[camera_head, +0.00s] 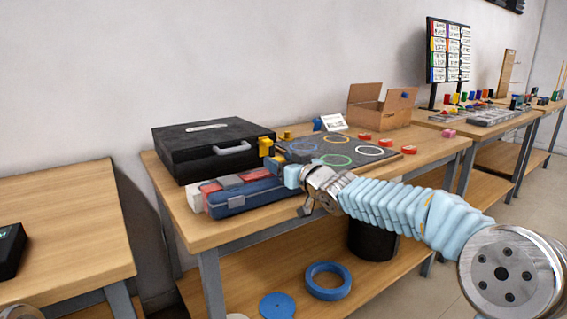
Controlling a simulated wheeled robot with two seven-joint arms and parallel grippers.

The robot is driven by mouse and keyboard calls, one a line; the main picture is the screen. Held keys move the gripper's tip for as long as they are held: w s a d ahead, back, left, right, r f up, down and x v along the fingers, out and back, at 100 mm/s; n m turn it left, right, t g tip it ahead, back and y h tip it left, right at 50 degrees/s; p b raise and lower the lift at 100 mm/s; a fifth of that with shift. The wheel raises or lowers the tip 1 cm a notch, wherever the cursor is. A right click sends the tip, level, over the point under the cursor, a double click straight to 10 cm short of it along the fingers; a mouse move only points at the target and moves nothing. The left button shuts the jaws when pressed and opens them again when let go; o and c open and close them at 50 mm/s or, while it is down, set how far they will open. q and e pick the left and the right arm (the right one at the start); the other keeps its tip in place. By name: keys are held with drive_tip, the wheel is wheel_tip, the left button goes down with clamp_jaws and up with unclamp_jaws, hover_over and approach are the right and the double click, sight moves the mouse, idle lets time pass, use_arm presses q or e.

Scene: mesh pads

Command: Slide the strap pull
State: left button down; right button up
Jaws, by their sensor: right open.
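A blue and grey case (238,197) with red strap-like bands lies at the front left of the middle table. I cannot tell which part of it is the strap pull. My right gripper (297,182) reaches in from the right and is open at the right end of this case. Its fingers cover part of the case's end, and I cannot tell whether they touch it. Small yellow pieces (265,147) show just beyond the gripper, beside the black case. My left gripper is out of view.
A black case (205,150) with a grey handle stands behind the blue case. A dark board (330,152) with coloured rings lies to the right, near a cardboard box (380,106). A blue ring (328,281) lies on the lower shelf. The left table (75,210) is mostly clear.

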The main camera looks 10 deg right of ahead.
drive_tip(key=v, duration=1.3)
drive_tip(key=shift+s, duration=0.4)
drive_tip(key=shift+d, duration=0.1)
